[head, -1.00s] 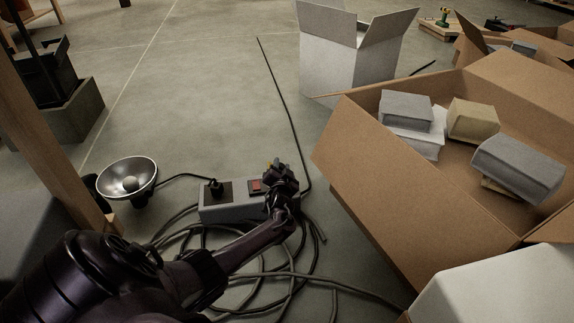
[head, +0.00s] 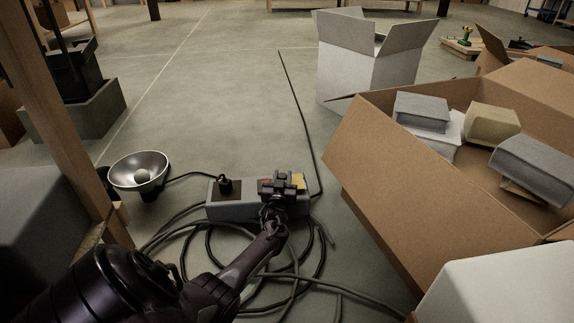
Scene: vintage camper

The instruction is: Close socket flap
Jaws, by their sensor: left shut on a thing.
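The grey socket box (head: 230,208) lies on the floor with a black plug (head: 225,186) in its left part and a red switch near its middle. A yellow part (head: 299,181), which looks like the socket flap area, shows at its right end. My left gripper (head: 278,184) is over the right half of the box, shut at the flap, and hides part of the switch and flap. How far the flap is open cannot be made out. My right gripper is out of view.
Loose black cable coils (head: 210,255) lie around the box. A round metal lamp (head: 140,172) stands left of it. A large cardboard box (head: 385,190) with books is close on the right, and a white box (head: 365,70) stands behind.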

